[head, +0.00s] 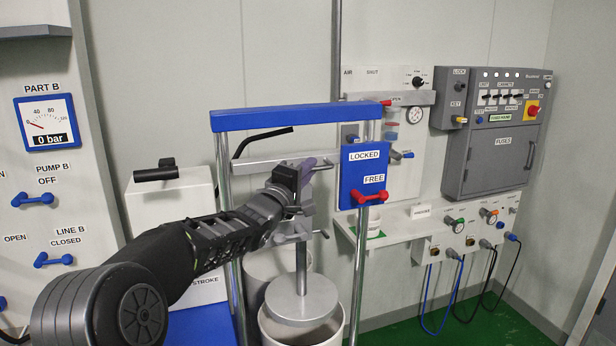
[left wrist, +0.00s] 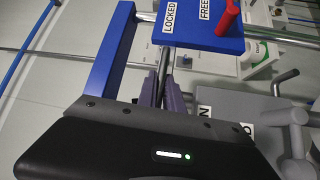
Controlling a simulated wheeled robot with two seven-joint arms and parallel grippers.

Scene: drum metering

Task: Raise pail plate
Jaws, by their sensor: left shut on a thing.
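The pail plate (head: 301,302) is a round grey disc on an upright rod (head: 301,270), at the mouth of a white pail (head: 334,333). Its height over the pail's rim is hard to judge. A grey crossbar (head: 255,163) spans the blue-topped frame above it. My left gripper (head: 309,168), with purple fingers that also show in the left wrist view (left wrist: 163,92), is shut at the crossbar's handle; the fingers mostly hide what they hold. A red lever (head: 370,197) on the blue plate (head: 354,175) sits by the FREE label. My right gripper is out of view.
The frame has a blue top beam (head: 290,116) and steel posts (head: 361,265). A white shelf (head: 400,228) with valves stands to the right, a grey fuse cabinet (head: 495,160) beyond it. A second white pail (head: 268,262) is behind.

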